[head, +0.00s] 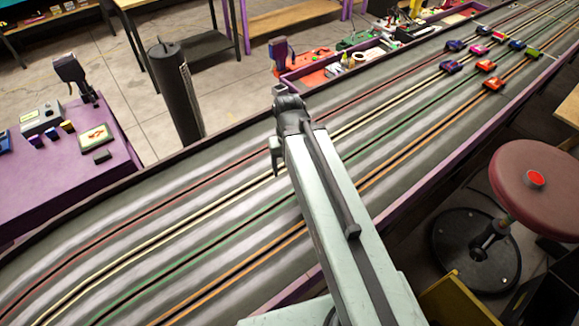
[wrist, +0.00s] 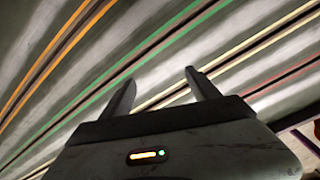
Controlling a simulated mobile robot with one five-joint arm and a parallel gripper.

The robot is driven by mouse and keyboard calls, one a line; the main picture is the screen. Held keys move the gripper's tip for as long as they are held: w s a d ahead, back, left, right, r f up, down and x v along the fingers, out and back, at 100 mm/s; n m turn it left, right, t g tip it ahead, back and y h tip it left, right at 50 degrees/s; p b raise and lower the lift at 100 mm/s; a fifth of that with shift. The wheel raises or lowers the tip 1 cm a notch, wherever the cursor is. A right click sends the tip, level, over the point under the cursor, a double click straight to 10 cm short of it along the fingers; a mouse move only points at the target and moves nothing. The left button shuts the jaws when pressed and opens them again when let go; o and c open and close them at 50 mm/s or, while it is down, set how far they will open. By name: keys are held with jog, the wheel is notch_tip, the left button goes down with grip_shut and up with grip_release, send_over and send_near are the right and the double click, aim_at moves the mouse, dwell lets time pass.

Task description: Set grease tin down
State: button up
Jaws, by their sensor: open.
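My gripper (wrist: 160,90) is open in the wrist view, with its two dark fingers apart and nothing between them. Below it is the grey track with coloured slot lines. In the head view my arm reaches out over the track, and my gripper (head: 275,160) hangs near its far side, partly hidden by the arm. A small red-topped round tin (head: 535,179) sits on the maroon stool seat (head: 515,200) at the right, well apart from my gripper. It may be the grease tin; no label is readable.
The slot track (head: 200,235) runs diagonally across the view. Several toy cars (head: 487,66) stand on its far right part. A purple table (head: 70,185) with small items is at the left, beside a dark cylinder (head: 177,95). A parts tray (head: 340,65) lies beyond the track.

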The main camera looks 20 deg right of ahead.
jog(key=shift+o, duration=0.3)
jog(key=shift+s+a, duration=0.1)
jog(key=shift+a, duration=0.3)
jog(key=shift+o, duration=0.2)
